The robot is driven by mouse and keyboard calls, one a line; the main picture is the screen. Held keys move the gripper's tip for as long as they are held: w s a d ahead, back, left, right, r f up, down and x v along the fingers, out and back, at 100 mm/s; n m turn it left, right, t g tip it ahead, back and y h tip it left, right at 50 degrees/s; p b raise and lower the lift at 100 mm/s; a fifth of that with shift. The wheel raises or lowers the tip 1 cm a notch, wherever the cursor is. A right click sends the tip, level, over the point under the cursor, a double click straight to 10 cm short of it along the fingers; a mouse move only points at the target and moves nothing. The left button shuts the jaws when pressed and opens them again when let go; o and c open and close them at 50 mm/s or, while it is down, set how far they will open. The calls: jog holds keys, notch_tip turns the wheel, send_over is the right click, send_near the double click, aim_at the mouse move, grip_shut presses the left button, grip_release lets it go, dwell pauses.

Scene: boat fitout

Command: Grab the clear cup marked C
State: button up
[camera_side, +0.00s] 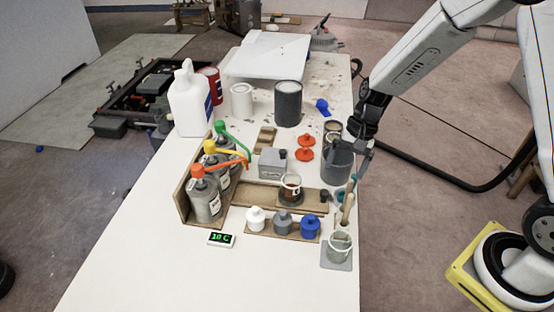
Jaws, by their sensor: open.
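A clear cup (340,246) stands upright on a small grey pad near the table's right front edge. Light and brown sticks or handles appear at its back rim. A second small cup (291,184) with dark reddish-brown contents stands on a wooden strip in the middle. No letter C is legible on either cup, so I cannot tell which is marked. My gripper (358,160) is open at the table's right edge, above and beside a dark grey pot (337,166). It is behind and above the front clear cup, apart from it. Its fingertips are partly hard to make out.
Spray bottles (206,198) stand in a wooden rack at left. White, grey and blue small bottles (282,222) line a front strip. A display (221,240) reads "10 C". A dark can (288,104) and white jug (191,102) stand behind. The front left table is clear.

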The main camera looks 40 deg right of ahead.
jog(key=w+f+m+t+y, duration=0.1)
jog(key=w+f+m+y, duration=0.2)
jog(key=w, duration=0.4)
jog(key=w+f+m+t+y, duration=0.2)
jog(key=w+f+m+y, duration=0.2)
jog(key=w+m+y, duration=0.2)
jog(key=shift+w+f+m, duration=0.3)
jog(key=shift+w+m, duration=0.15)
jog(key=shift+m, duration=0.45)
jog(key=shift+f, duration=0.1)
send_near(284, 188)
jog(key=shift+w+a+f, duration=0.1)
jog(key=shift+w+a, duration=0.15)
jog(key=shift+a, duration=0.35)
jog(key=shift+w+a+f, duration=0.1)
jog(key=shift+w+a, duration=0.1)
jog(key=shift+a, duration=0.4)
jog(key=shift+f, duration=0.1)
jog(key=shift+f, duration=0.5)
jog(key=shift+x, duration=2.5)
jog(key=shift+c, duration=0.2)
